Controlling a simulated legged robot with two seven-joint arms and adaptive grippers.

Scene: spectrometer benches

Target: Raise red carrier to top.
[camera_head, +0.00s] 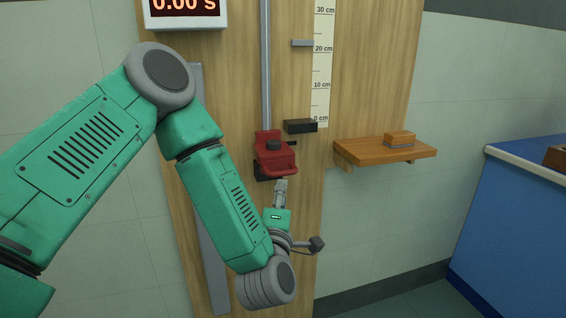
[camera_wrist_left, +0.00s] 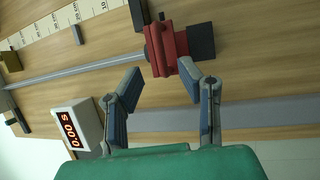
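The red carrier (camera_head: 272,152) sits low on a vertical metal rail (camera_head: 266,70) fixed to a wooden board, near the 0 cm end of the scale. It has a dark knob and a red handle at its front. My left gripper (camera_head: 281,183) is just below the carrier in the head view. In the left wrist view the carrier (camera_wrist_left: 170,50) lies beyond the two spread fingers of the gripper (camera_wrist_left: 163,85), with nothing between them. My right gripper is in neither view.
A scale (camera_head: 322,65) runs beside the rail, with a grey marker (camera_head: 302,43) above 20 cm and a black block (camera_head: 300,126) near 0 cm. A timer (camera_head: 185,12) reads 0.00 s. A wooden shelf (camera_head: 360,152) and blue bench (camera_head: 520,230) stand at right.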

